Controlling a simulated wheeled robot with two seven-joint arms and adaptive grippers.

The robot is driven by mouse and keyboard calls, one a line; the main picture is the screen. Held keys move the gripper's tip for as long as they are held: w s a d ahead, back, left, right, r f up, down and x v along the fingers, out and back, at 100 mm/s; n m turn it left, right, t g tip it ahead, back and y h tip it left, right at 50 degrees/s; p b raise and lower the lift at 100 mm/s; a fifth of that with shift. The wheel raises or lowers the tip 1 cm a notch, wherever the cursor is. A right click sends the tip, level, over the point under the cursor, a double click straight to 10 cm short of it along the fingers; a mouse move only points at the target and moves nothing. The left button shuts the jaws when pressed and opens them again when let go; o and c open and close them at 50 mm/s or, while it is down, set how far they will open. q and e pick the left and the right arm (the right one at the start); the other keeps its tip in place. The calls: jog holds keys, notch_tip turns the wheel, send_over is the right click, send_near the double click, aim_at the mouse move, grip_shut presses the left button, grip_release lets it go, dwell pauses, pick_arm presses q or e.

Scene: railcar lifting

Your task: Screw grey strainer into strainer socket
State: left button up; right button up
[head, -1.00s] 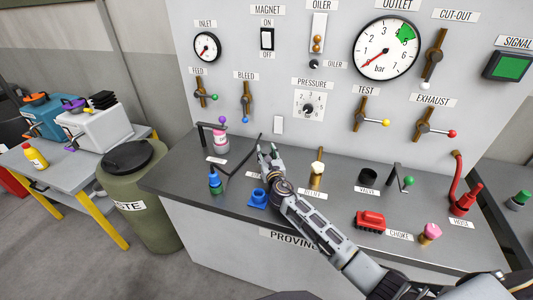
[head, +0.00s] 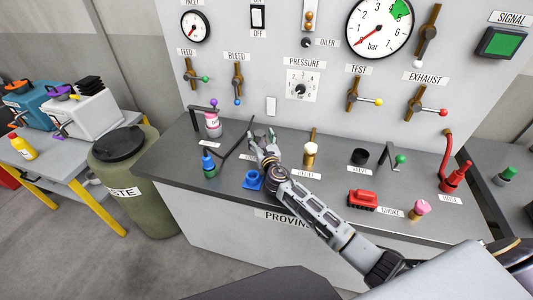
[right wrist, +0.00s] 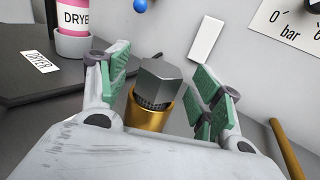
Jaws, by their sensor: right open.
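The grey strainer (right wrist: 160,82) has a hexagonal head and a dark mesh-like band below it. In the right wrist view it sits upright in the mouth of a brass-coloured socket (right wrist: 150,118). I cannot tell how far it is screwed in. My right gripper (right wrist: 160,85) is open, with its green-padded fingers on either side of the strainer head and visible gaps between. In the head view my right gripper (head: 262,138) is over the middle of the bench and largely hides strainer and socket. My left gripper is not in view.
A pink dryer (head: 212,123) stands left of the gripper. A brass relief valve (head: 310,155) stands close on the right. The upright panel with gauges (head: 380,25) rises behind the bench (head: 180,165).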

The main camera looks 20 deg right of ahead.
jog(key=s, duration=0.9)
jog(key=shift+s+a, duration=0.15)
jog(key=shift+a, duration=0.2)
jog(key=shift+s, duration=0.4)
jog(key=shift+r, duration=0.1)
dwell(0.5)
